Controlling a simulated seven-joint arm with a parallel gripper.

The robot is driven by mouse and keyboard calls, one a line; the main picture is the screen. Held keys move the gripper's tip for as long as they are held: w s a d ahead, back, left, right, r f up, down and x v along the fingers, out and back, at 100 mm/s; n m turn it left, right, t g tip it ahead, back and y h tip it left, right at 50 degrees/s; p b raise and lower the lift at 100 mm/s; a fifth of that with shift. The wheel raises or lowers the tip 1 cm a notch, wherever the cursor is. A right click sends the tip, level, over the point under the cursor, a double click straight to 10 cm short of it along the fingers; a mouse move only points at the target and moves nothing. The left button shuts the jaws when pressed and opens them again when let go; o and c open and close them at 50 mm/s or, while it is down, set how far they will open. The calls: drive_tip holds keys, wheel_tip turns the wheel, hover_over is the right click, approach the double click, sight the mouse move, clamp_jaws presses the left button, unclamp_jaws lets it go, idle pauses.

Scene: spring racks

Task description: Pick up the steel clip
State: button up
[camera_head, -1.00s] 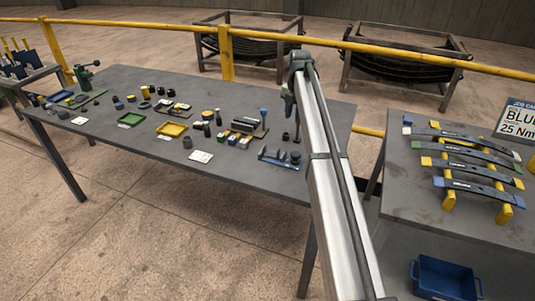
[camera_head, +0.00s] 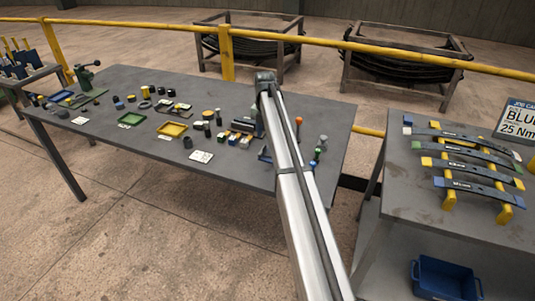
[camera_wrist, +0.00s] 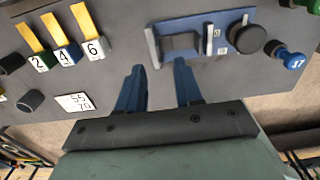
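In the wrist view my gripper (camera_wrist: 159,85) shows two blue fingers, apart, with nothing between them. Just beyond the fingertips is a blue holder (camera_wrist: 203,24) with a grey metal piece (camera_wrist: 153,48) standing at its left end and a dark block in its middle. The grey piece may be the steel clip; I cannot tell for sure. The fingers do not touch it. In the head view the blue holder (camera_head: 264,154) is partly hidden behind my arm, and my gripper's fingers are hidden too.
Wedges with yellow tops labelled 2, 4 and 6 (camera_wrist: 64,53) stand left of the holder. A black knob (camera_wrist: 248,40) and a blue piece marked 17 (camera_wrist: 289,57) are at right. A white card (camera_wrist: 74,102) lies near the table edge. A second table (camera_head: 400,190) holds leaf springs.

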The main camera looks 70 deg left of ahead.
drive_tip(key=shift+s+f, duration=0.2)
drive_tip(key=shift+f, duration=2.75)
drive_tip(key=shift+c, duration=0.5)
clamp_jaws()
